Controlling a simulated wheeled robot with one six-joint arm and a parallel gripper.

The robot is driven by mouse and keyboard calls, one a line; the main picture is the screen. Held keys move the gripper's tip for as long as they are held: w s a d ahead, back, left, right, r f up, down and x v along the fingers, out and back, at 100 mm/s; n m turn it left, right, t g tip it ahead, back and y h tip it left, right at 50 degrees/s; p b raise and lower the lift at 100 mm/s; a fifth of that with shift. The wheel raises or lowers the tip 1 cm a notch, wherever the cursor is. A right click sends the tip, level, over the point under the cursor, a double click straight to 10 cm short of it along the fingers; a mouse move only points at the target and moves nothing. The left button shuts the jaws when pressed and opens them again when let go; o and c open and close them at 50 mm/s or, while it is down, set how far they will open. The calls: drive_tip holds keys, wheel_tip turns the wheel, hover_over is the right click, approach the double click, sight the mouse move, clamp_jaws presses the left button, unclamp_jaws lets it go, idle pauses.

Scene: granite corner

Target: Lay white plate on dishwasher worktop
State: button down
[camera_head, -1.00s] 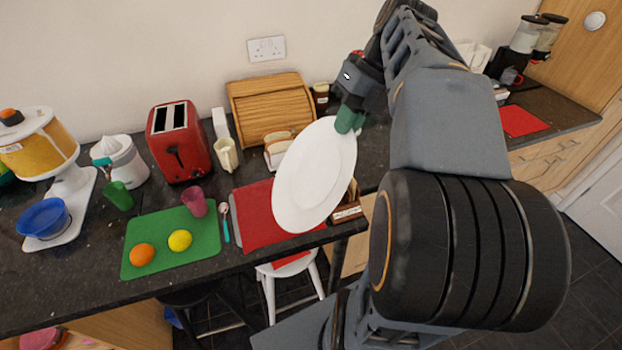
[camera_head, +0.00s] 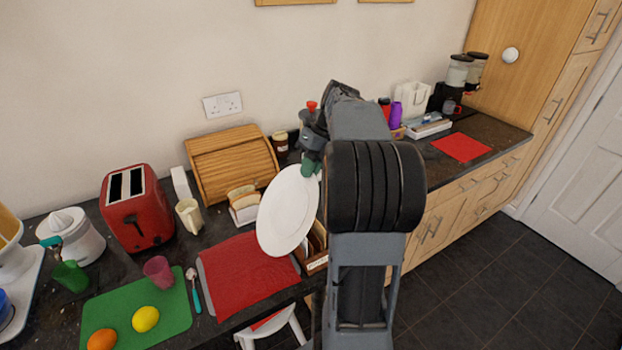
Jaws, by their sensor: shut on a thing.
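The white plate (camera_head: 284,212) is held tilted, close to upright, above the dark granite worktop. My gripper (camera_head: 310,166) is shut on the plate's upper right rim. The plate hangs in front of a wooden box and beside the red mat (camera_head: 245,270). My own arm covers part of the worktop behind and right of the plate. The right-hand stretch of worktop (camera_head: 505,133) runs above wooden drawers and carries a red mat (camera_head: 461,147). I cannot tell which part of the counter is the dishwasher worktop.
A bread bin (camera_head: 232,163), toast rack (camera_head: 244,206), cream jug (camera_head: 189,215) and red toaster (camera_head: 137,208) stand left of the plate. A green board (camera_head: 140,318) holds an orange and a lemon. A white tray (camera_head: 428,128) and purple cup (camera_head: 396,115) stand at the right rear.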

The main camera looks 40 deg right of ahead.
drive_tip(key=f, duration=0.2)
drive_tip(key=w+d+f, duration=0.1)
drive_tip(key=f, duration=0.2)
drive_tip(key=shift+w+d+f, duration=0.2)
drive_tip(key=shift+w+f, duration=0.05)
drive_tip(key=shift+f, duration=0.05)
drive_tip(key=c, duration=1.3)
unclamp_jaws()
drive_tip(key=shift+f, duration=0.1)
